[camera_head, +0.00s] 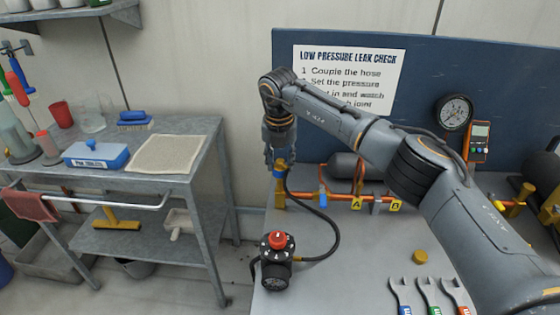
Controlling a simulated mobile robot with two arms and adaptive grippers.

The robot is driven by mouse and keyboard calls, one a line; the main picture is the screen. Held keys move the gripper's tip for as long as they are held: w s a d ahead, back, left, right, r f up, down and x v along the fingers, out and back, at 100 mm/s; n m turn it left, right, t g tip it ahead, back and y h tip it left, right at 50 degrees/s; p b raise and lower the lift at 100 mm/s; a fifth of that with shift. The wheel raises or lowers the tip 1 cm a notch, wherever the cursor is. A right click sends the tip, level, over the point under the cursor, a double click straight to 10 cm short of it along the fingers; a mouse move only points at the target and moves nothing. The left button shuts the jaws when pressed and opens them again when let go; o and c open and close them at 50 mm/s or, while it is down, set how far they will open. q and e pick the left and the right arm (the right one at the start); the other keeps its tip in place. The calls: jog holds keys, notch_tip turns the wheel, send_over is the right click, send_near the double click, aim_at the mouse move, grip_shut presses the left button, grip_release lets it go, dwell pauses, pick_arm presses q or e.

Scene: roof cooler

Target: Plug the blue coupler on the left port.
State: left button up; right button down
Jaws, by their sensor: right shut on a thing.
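My right gripper (279,152) reaches across from the right and points down at the left end of the copper pipe. It is shut on the blue coupler (281,168), which shows as a small blue and yellow piece under the fingers. The brass left port (280,190) is directly below the coupler, at the pipe's left end. I cannot tell whether the coupler touches the port or is just above it. A black hose (338,240) runs from the coupler down to a black regulator with a red knob (277,240). My left gripper is not in view.
The copper pipe (335,198) with yellow tags crosses the grey bench. Several wrenches (428,292) and a brass cap (420,257) lie at the front right. A blue panel with a gauge (454,111) stands behind. A side table (200,130) is at the left.

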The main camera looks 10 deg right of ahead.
jog(key=shift+s+f+b, duration=0.1)
jog(key=shift+f+b, duration=0.4)
jog(key=shift+f, duration=0.55)
dwell(0.4)
jog(key=c, duration=0.8)
grip_release()
